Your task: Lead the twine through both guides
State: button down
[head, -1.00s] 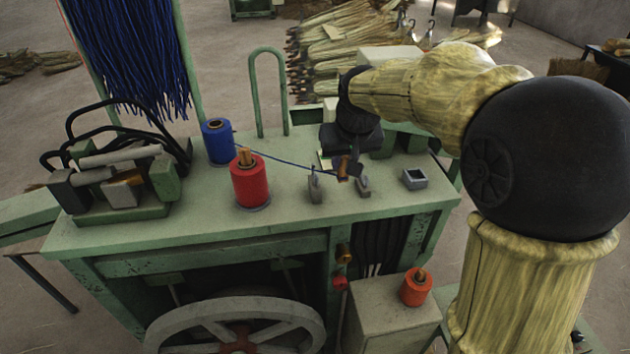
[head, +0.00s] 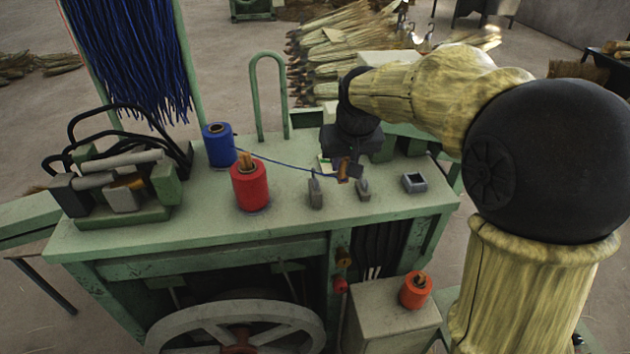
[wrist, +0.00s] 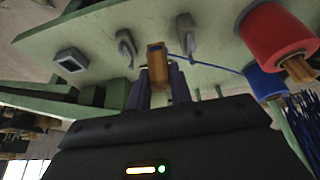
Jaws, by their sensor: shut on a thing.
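The blue twine (head: 285,164) runs from the blue spool (head: 219,145) to a brown wooden piece (head: 344,170), also in the wrist view (wrist: 158,68). My gripper (wrist: 160,88) is shut on this piece, above the bench. Two small grey guides stand on the bench: the left guide (head: 316,193) and the right guide (head: 363,190). In the wrist view they show reversed, left guide (wrist: 190,38) and right guide (wrist: 126,46). The wooden piece is between them in the picture. The twine passes by the top of the left guide; I cannot tell whether it lies in it.
A red spool (head: 249,186) stands left of the guides. A square grey socket (head: 414,182) is on the right. A green hoop (head: 268,95) rises at the back edge, and a clamp assembly (head: 118,185) fills the left end. The front strip of the bench (head: 345,218) is clear.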

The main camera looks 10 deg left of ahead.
jog(key=shift+d, duration=0.1)
jog(key=w+d+p, duration=0.3)
jog(key=w+d, duration=0.5)
jog(key=d, duration=0.3)
jog(key=shift+d, duration=0.4)
dwell(0.5)
jog(key=shift+f, duration=0.15)
